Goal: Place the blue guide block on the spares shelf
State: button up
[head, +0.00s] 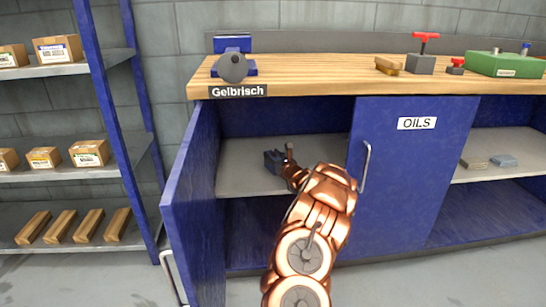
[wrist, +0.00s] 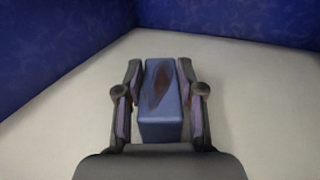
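The blue guide block (wrist: 161,120), with a dark brown patch on its top, sits between the two fingers of my gripper (wrist: 160,75) in the wrist view. A finger lies close along each side; I cannot tell whether they touch it. In the head view my gripper (head: 276,160) is inside the open left cabinet, low over its grey shelf (head: 240,172). A small dark blue shape there is too small to separate block from fingers. No visible label reads spares.
The open blue door (head: 193,215) stands left of my arm. The shut OILS door (head: 408,175) and its handle (head: 365,167) are close on the right. A blue rack (head: 60,175) with boxes and wooden bars stands at left. The wooden benchtop (head: 330,75) overhangs the cabinet.

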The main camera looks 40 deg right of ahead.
jog(key=o, duration=0.4)
jog(key=shift+r, duration=0.15)
jog(key=p+v, duration=0.3)
jog(key=v, duration=0.9)
dwell(0.5)
